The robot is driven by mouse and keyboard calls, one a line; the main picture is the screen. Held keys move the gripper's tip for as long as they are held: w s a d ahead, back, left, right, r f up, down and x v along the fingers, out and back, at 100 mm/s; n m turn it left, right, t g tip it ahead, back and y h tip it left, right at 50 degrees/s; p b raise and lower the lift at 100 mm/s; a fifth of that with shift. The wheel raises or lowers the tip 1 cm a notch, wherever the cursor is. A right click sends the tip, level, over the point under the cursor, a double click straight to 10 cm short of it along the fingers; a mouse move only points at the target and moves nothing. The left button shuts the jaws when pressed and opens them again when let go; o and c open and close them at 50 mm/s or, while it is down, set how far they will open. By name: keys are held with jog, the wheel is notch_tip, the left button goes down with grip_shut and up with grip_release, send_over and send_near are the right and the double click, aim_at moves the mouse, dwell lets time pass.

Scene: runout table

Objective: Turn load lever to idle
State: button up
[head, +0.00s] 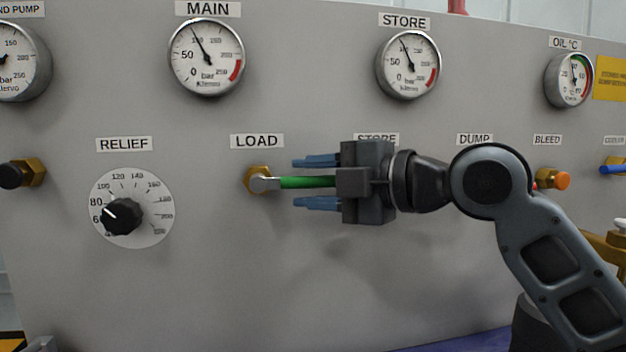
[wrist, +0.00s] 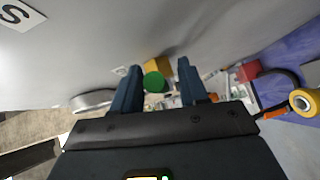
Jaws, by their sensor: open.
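The load lever (head: 306,182) has a green handle that lies level in the head view. It points right from a brass fitting (head: 256,174) under the LOAD label (head: 257,141). My gripper (head: 293,183) is open, with one blue finger above the handle and one below it, both apart from it. The gripper body hides the handle's right part. In the wrist view, the green handle (wrist: 153,82) shows end-on between the fingers (wrist: 158,75), nearer the left one, with brass behind it.
The black relief knob (head: 121,215) on its white dial is left of the lever. Gauges line the panel above, including the MAIN gauge (head: 206,57). My arm covers the STORE and DUMP area. An orange bleed knob (head: 562,180) is at right. The panel below the lever is clear.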

jog(key=shift+c, duration=0.3)
grip_shut()
dwell(0.3)
